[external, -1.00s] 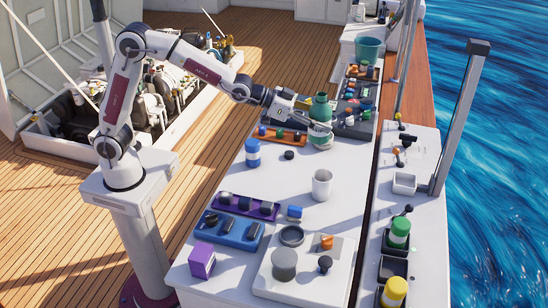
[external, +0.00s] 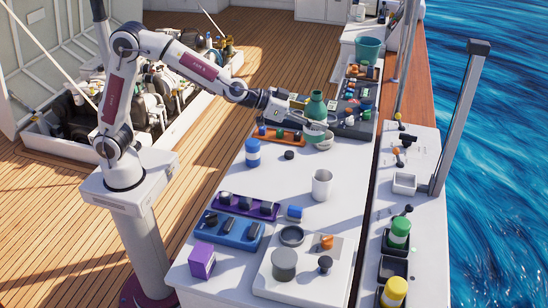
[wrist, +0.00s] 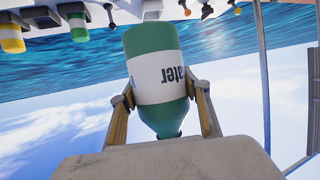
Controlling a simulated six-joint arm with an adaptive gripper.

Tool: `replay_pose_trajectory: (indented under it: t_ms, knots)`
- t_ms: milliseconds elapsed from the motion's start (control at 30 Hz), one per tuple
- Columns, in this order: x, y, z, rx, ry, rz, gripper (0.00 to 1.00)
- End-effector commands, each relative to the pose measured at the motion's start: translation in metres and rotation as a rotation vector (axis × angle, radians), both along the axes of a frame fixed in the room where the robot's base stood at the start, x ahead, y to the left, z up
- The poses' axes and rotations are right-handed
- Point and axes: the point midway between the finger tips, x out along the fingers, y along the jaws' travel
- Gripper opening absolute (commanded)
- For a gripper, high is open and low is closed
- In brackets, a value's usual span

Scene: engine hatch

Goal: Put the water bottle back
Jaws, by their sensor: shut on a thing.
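The water bottle (external: 316,107) is green with a white label. In the wrist view the bottle (wrist: 153,50) shows its label reading "water" upside down, with its neck toward the bottom of the picture. My gripper (external: 314,127) is shut on the bottle, and in the wrist view its two fingers (wrist: 160,98) lie on either side of it. In the external view the bottle is roughly upright over the far part of the white counter. The fingers hide part of its body. I cannot tell whether its base touches the counter.
An orange tray (external: 279,135) and a dark tray (external: 355,129) are close to the bottle. A blue and white jar (external: 252,153) and a white cup (external: 322,185) stand nearer. Green (external: 398,233) and yellow (external: 394,292) containers sit on the right ledge. The middle counter has free room.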

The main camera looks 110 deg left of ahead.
Motion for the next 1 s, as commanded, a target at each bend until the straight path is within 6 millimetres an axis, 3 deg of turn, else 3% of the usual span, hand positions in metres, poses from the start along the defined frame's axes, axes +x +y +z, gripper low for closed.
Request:
replay_pose_trajectory:
  t_ms: [467, 1000]
  knots:
    - [-0.023, -0.002, -0.004, 0.001, 0.001, 0.118, 0.16]
    - [-0.105, -0.004, -0.047, 0.002, 0.005, 0.389, 0.16]
